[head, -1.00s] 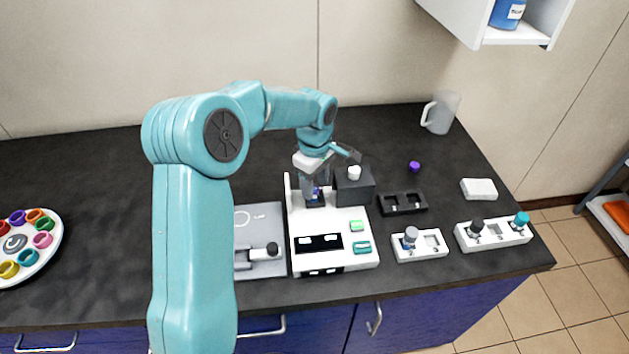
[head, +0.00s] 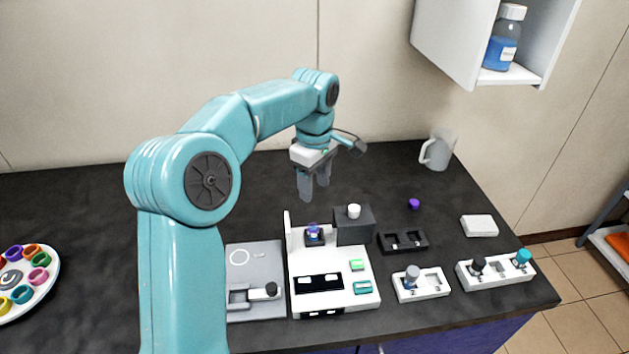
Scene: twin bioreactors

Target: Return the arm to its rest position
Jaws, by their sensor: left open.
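My left arm comes in from the left, and its gripper (head: 315,192) hangs fingers down above the dark bench. The gripper is open and empty, behind and above the white bioreactor device (head: 345,284). A small vial with a purple-blue top (head: 313,230) sits in the dark socket at the back of that device, below and apart from the fingers. My right gripper does not show.
A grey plate with a black-knobbed latch (head: 258,255) lies left of the device. To the right are a black two-slot holder (head: 392,243), white racks (head: 434,283) with vials, a purple cap (head: 414,204), a white block (head: 479,226) and a mug (head: 438,152). A wall cabinet (head: 448,40) hangs at upper right.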

